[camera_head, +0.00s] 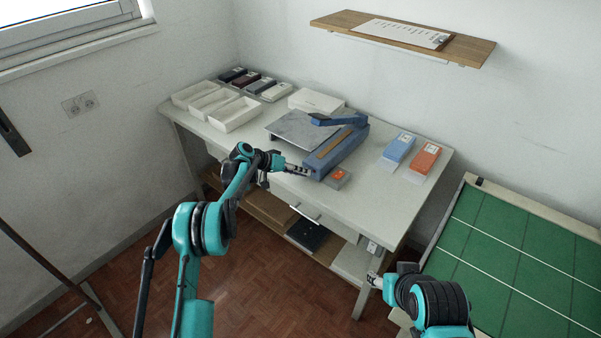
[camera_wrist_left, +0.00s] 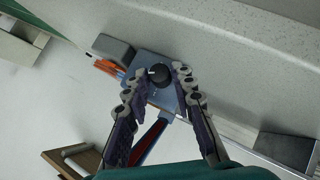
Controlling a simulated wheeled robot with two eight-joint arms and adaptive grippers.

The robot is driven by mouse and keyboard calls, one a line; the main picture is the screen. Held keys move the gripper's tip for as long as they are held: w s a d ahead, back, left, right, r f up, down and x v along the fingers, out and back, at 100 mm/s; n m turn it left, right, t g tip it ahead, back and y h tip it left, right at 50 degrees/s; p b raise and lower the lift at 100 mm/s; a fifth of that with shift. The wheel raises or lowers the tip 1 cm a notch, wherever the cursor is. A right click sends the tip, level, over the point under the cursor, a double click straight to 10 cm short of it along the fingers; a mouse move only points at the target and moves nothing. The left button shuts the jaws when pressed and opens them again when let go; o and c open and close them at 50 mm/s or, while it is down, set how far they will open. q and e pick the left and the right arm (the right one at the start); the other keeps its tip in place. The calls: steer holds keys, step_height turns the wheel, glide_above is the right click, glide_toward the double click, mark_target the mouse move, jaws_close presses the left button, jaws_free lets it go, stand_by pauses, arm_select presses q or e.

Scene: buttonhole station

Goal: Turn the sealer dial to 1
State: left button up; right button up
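The blue sealer (camera_head: 338,152) stands on the white table, its lever arm (camera_head: 338,120) raised above it. In the left wrist view, its blue end face (camera_wrist_left: 165,97) carries a round black dial (camera_wrist_left: 160,75) with a pale pointer mark toward picture left. The scale numbers are too small to read. My left gripper (camera_head: 308,172) is at the sealer's near end. In the wrist view its fingers (camera_wrist_left: 162,73) are parted, one on each side of the dial; I cannot tell whether they touch it. My right gripper (camera_head: 373,279) is low, away from the sealer, its opening unclear.
A small grey box with an orange top (camera_head: 337,178) stands right beside the sealer's near end. Blue packs (camera_head: 398,148) and orange packs (camera_head: 424,158) lie farther right. White trays (camera_head: 233,114) fill the table's left. A green-topped table (camera_head: 510,255) stands at right.

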arm_select(q)
steer(key=shift+o, duration=0.9)
steer(key=v, duration=1.2)
steer(key=shift+f, duration=0.1)
